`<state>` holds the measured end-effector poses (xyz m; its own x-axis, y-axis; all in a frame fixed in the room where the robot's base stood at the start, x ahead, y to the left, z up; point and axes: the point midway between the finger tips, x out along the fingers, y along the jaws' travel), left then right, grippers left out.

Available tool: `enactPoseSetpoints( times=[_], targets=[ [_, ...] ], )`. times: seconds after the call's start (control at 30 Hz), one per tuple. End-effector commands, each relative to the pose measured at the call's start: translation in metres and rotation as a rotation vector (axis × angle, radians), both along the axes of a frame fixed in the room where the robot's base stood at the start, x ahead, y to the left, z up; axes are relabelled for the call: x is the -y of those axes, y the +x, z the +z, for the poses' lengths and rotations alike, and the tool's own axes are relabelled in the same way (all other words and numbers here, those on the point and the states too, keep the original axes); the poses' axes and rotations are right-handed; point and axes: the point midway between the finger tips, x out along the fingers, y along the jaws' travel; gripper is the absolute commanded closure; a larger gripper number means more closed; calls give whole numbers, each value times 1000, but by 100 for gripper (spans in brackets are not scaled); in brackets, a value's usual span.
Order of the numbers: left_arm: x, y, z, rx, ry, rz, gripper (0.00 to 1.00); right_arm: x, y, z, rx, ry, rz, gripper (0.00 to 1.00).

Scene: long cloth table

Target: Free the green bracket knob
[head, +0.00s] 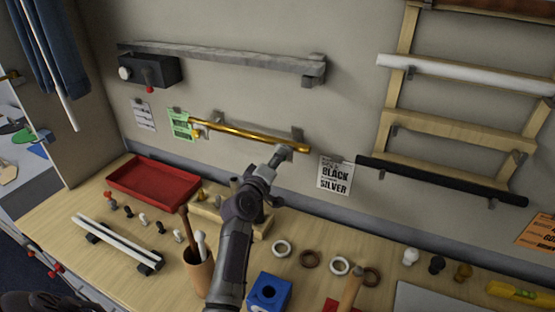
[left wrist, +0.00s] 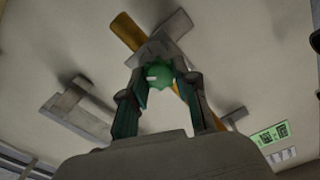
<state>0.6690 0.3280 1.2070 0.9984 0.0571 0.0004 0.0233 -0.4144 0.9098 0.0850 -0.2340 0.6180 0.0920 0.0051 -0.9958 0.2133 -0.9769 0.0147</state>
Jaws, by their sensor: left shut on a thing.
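The green bracket knob (left wrist: 158,77) shows in the left wrist view between the two fingers of my left gripper (left wrist: 160,72), which is shut on it. In the head view my left gripper (head: 281,153) is up at the wall bracket (head: 299,135) near the right end of the gold rod (head: 240,131). The knob is hidden there behind the gripper. The gold rod also shows in the left wrist view (left wrist: 128,32), passing behind the knob. I cannot tell whether the knob has turned or come loose. My right gripper is not in view.
A grey rail (head: 220,57) hangs above, and a black rod (head: 440,181) is to the right. Below on the table are a red tray (head: 153,196), a cup of tools (head: 198,272), a blue block (head: 268,291) and several rings and knobs.

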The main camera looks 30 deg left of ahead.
Motion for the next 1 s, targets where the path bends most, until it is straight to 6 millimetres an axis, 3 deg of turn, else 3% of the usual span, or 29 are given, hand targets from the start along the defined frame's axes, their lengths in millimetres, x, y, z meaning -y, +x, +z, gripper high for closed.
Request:
enactPoseSetpoints(
  times=[0.5,1.0],
  targets=[
    [0,0,-1,22,-384,0,100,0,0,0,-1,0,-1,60],
    [0,0,-1,27,-484,-1,100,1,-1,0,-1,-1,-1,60]
  ],
)
